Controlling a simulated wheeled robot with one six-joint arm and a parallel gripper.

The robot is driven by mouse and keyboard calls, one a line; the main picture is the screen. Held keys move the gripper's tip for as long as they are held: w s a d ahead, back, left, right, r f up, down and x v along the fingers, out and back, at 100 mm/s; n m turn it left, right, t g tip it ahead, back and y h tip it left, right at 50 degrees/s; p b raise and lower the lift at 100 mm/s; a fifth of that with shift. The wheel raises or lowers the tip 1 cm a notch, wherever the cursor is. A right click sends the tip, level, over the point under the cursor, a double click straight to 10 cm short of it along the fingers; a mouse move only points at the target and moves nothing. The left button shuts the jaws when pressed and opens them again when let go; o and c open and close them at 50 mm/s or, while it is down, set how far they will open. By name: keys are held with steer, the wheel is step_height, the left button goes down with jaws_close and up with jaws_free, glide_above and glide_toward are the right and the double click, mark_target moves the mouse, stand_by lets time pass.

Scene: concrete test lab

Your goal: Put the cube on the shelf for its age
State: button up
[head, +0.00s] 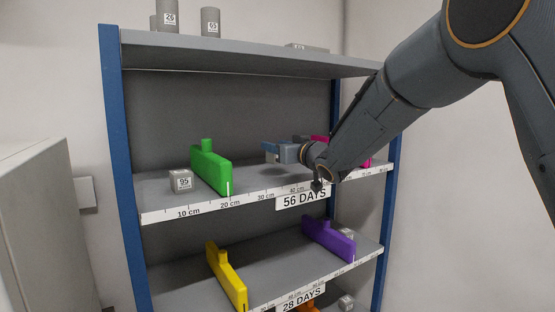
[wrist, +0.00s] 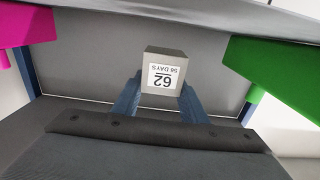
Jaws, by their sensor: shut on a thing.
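My gripper (head: 272,152) is over the shelf board marked 56 DAYS (head: 302,196), between a green divider (head: 211,168) and a magenta divider (head: 367,162). In the wrist view, its blue fingers (wrist: 160,100) are shut on a grey cube (wrist: 165,53). The cube's white label appears upside down and reads 56 DAYS under a large number. In the head view the held cube is mostly hidden by my gripper. A shadow lies on the board below, and the cube appears to be held above it.
Another grey cube (head: 181,181) marked 95 stands left of the green divider. A lower board (head: 275,271) marked 28 DAYS carries yellow (head: 226,278) and purple (head: 328,238) dividers. Cylinders (head: 210,22) stand on top. Blue posts (head: 124,170) bound the shelf. The board between green and magenta looks clear.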

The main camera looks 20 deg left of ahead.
steer(key=shift+f+p, duration=0.5)
steer(key=shift+f, duration=1.6)
steer(key=o, duration=1.3)
steer(key=shift+f, duration=0.1)
steer(key=shift+c, duration=0.2)
